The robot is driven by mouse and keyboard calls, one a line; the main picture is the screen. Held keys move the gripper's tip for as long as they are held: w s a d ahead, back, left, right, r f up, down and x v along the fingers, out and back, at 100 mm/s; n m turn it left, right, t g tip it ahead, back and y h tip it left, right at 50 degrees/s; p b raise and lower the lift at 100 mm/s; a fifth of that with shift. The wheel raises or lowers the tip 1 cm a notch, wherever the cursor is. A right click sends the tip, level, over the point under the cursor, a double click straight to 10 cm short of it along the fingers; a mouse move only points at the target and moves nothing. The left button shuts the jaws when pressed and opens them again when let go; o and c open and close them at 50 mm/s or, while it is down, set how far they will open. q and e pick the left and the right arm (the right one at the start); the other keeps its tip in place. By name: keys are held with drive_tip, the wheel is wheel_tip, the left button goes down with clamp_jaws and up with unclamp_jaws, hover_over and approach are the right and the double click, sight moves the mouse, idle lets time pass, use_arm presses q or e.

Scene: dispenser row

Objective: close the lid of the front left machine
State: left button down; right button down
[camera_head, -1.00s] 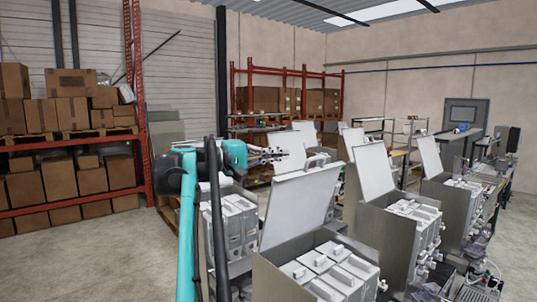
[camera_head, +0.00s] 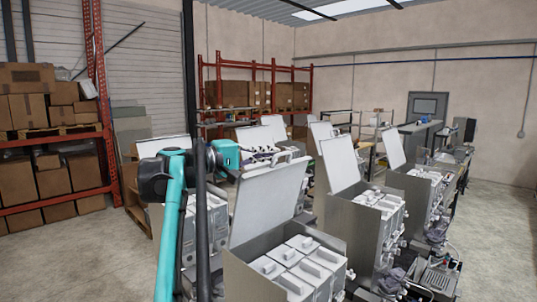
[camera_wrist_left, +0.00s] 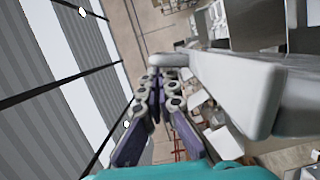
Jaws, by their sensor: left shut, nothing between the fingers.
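The front left machine (camera_head: 241,279) is a grey metal box at the bottom centre of the head view, with several white lidded compartments. Its pale lid (camera_head: 262,207) stands open, tilted back, with a handle at its top edge. My left gripper (camera_head: 276,158) is at the lid's top edge, partly hidden behind it. The left wrist view shows its dark fingers (camera_wrist_left: 158,82) shut and empty. A pale grey bar (camera_wrist_left: 230,85), apparently the lid handle, passes close by the fingers; I cannot tell whether they touch. My right gripper is not in view.
A second machine with its lid (camera_head: 340,163) open stands close to the right, and another (camera_head: 396,148) beyond it. More open machines stand behind my left arm. Shelves of cardboard boxes (camera_head: 33,182) are at the left. Bare floor (camera_head: 490,230) shows at the right.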

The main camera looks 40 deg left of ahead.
use_arm(q)
drive_tip(key=shift+d+f+m, duration=0.1)
drive_tip(key=shift+d+m, duration=0.2)
drive_tip(key=shift+d, duration=0.3)
drive_tip(key=s+d+f+m+g+y+b, duration=0.25)
drive_tip(key=d+f+m+b, duration=0.45)
drive_tip(key=d+f, duration=1.05)
drive_tip(key=d+f+m+y+b, duration=0.1)
drive_tip(key=d+f+m, duration=0.2)
drive_tip(key=f+m, duration=0.2)
wheel_tip(320, 180, down, 2)
drive_tip(key=shift+w+d+t, duration=0.25)
drive_tip(key=shift+w+t, duration=0.05)
drive_tip(key=shift+t, duration=0.05)
drive_tip(key=shift+d, duration=0.1)
